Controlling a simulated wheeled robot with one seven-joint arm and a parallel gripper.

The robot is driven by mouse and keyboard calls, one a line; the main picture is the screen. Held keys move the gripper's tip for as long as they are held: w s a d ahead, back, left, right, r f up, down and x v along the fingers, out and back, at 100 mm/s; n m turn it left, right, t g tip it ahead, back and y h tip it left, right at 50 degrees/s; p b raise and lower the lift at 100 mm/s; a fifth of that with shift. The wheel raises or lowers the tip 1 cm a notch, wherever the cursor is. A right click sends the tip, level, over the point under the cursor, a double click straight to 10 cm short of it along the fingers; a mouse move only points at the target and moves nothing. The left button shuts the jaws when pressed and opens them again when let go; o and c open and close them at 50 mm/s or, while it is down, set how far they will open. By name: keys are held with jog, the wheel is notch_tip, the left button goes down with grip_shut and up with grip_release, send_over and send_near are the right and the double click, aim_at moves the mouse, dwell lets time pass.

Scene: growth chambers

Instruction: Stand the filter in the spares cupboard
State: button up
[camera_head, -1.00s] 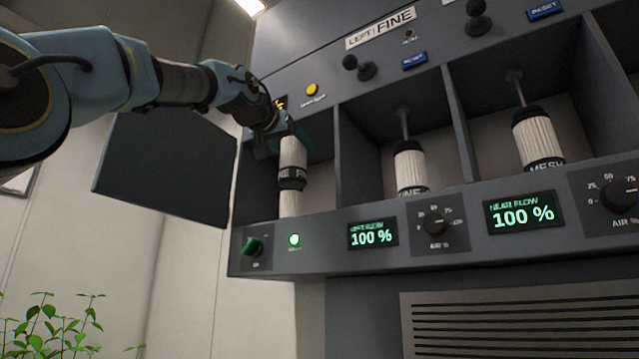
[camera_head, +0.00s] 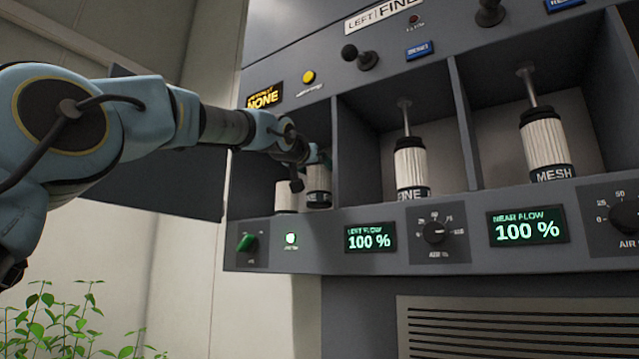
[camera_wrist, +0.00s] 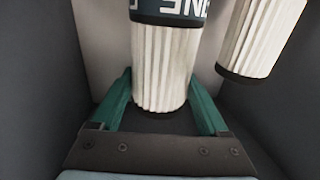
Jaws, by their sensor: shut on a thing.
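The spares cupboard is the leftmost bay (camera_head: 327,130), with its dark door (camera_head: 180,190) swung open to the left. My gripper (camera_head: 318,162) is inside this bay. Its green fingers (camera_wrist: 158,85) are shut around a white pleated filter (camera_wrist: 160,55) with a dark lettered band, partly cut off at the top. This held filter (camera_head: 319,178) looks roughly upright in the head view. Another white filter (camera_head: 286,198) stands to its left, apart from it; it also shows at the right of the wrist view (camera_wrist: 262,35). The front ledge hides the filters' lower ends, so floor contact cannot be told.
Two bays to the right hold a FINE filter (camera_head: 411,165) and a MESH filter (camera_head: 545,140) on rods. The ledge has a green switch (camera_head: 247,242), a lit green lamp (camera_head: 291,239) and dials. An amber display (camera_head: 264,97) reads NONE. A plant (camera_head: 65,320) is at lower left.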

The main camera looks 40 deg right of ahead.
aim_at(319, 208)
notch_tip(319, 208, down, 2)
jog(key=shift+f, duration=0.15)
jog(key=shift+d+f+p, duration=0.2)
jog(key=shift+f+p, duration=0.1)
jog(key=shift+f, duration=0.1)
jog(key=shift+f, duration=0.1)
jog(key=shift+f, duration=0.15)
jog(key=o, duration=1.4)
jog(key=shift+w, duration=0.1)
